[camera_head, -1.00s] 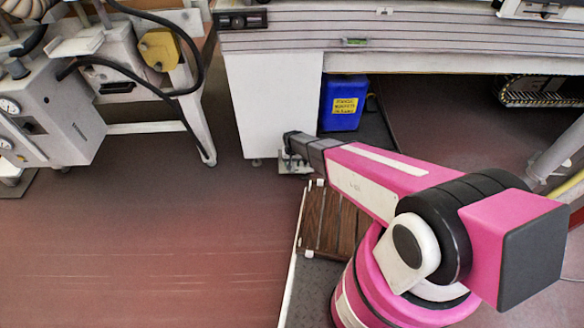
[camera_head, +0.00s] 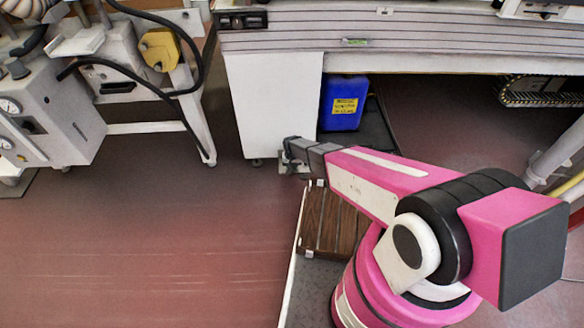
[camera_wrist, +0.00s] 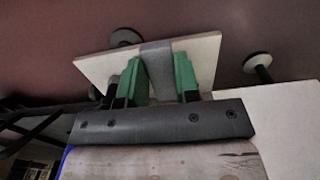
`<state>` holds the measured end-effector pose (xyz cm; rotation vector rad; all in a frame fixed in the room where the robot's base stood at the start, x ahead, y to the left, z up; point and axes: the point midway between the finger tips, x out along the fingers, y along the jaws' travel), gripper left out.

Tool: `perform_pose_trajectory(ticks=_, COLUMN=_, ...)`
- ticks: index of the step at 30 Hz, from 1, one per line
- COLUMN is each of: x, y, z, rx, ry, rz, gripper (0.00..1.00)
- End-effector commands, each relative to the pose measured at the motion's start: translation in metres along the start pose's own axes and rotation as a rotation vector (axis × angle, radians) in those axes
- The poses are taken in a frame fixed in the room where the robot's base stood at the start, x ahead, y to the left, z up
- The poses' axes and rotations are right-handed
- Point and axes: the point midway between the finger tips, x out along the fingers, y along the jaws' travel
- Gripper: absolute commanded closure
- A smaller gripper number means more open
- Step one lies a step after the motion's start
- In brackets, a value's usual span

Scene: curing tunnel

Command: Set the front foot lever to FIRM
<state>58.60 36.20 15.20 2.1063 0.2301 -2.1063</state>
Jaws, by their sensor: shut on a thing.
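My gripper (camera_wrist: 158,82) has green fingertips, one on each side of a grey strip, which I take to be the front foot lever (camera_wrist: 157,62). The fingers are shut on it. The lever lies across a pale plate (camera_wrist: 93,68) just beyond the fingers. In the head view my gripper (camera_head: 290,160) is low at the foot of the white cabinet leg (camera_head: 278,105), and the lever is too small to make out there. No FIRM marking is readable in either view.
A blue container (camera_head: 342,105) with a yellow label stands right of the cabinet leg. A slatted wooden board (camera_head: 330,220) lies near my arm. Round dark feet (camera_wrist: 258,62) show beside the plate in the wrist view. Open floor (camera_head: 140,240) lies to the left.

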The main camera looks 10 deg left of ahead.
Motion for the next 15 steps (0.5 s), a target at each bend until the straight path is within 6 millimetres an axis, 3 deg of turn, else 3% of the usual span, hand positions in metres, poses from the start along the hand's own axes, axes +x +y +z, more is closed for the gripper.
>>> perform_pose_trajectory(ticks=15, x=0.0, y=-0.015, z=-0.003, rx=0.337, ry=0.0, rz=0.0, gripper=0.94)
